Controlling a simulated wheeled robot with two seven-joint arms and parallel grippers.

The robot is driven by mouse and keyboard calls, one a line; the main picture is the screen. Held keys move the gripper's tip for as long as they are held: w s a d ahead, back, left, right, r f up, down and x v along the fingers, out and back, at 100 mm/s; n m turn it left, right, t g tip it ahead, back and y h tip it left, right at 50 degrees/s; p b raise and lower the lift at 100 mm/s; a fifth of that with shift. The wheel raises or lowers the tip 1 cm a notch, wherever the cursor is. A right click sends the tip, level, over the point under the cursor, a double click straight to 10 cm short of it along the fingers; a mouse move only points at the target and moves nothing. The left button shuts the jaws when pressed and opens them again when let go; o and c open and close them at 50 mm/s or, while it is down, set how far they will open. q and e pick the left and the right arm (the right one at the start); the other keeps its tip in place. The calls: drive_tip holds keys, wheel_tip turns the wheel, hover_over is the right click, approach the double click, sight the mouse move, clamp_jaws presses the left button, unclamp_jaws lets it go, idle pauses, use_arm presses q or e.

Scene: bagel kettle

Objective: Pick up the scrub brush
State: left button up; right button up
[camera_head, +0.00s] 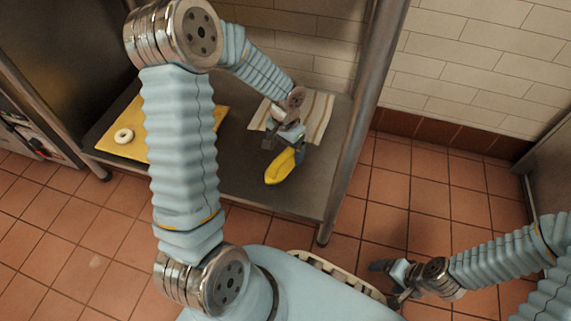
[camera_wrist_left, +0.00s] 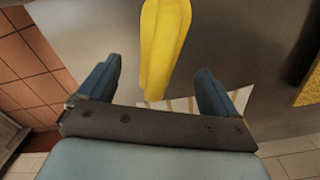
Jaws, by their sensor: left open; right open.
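The scrub brush (camera_head: 279,167) is yellow and lies on the dark metal shelf, at the edge of a striped cloth (camera_head: 318,108). In the left wrist view the brush (camera_wrist_left: 163,45) extends from the top edge down between my fingers. My left gripper (camera_head: 285,143) is over the brush's far end; in the wrist view its two blue fingers (camera_wrist_left: 160,85) are apart, one on each side of the brush. Neither finger visibly touches it. My right gripper (camera_head: 384,280) is at the lower right over the floor, away from the shelf, and is small in view.
A metal post (camera_head: 355,130) stands at the shelf's right edge. A tiled wall (camera_head: 475,70) is behind. The shelf right of the brush is mostly clear.

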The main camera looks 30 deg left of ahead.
sight(285, 154)
use_arm(q)
drive_tip(key=f+b, duration=0.1)
drive_tip(key=f, duration=0.4)
drive_tip(key=shift+s+f+b, duration=0.15)
drive_tip(key=shift+s+b, duration=0.05)
drive_tip(key=shift+b, duration=0.15)
drive_tip(key=c, duration=1.3)
drive_tip(key=shift+r, duration=0.7)
drive_tip(key=r, duration=0.1)
drive_tip(key=r+p, duration=0.1)
drive_tip(key=r, duration=0.1)
drive_tip(key=shift+s+d, duration=0.1)
drive_tip(key=shift+s, duration=0.1)
drive_tip(key=s+d+r+p, duration=0.2)
drive_tip(key=s+d+r, duration=0.4)
drive_tip(key=s, duration=0.6)
wheel_tip(285, 154, up, 3)
drive_tip(key=shift+f, duration=0.1)
drive_tip(key=shift+d, duration=0.1)
